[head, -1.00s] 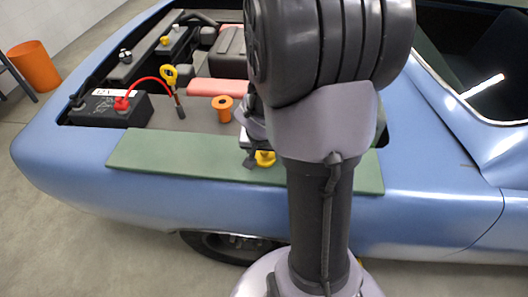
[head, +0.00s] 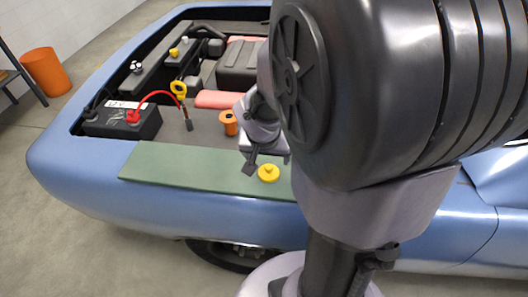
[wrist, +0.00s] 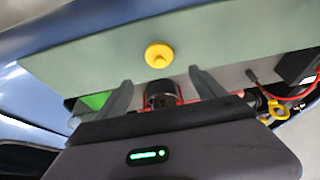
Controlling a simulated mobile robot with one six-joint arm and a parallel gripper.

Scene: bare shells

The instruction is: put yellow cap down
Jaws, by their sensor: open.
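Part of the mat is hidden behind my arm in the head view.
An orange filler neck (head: 228,123) stands behind the mat. A black battery (head: 123,122) with a red cable and a yellow-handled dipstick (head: 179,89) are at the left of the engine bay. The mat's left part is clear. An orange bin (head: 46,71) stands on the floor.

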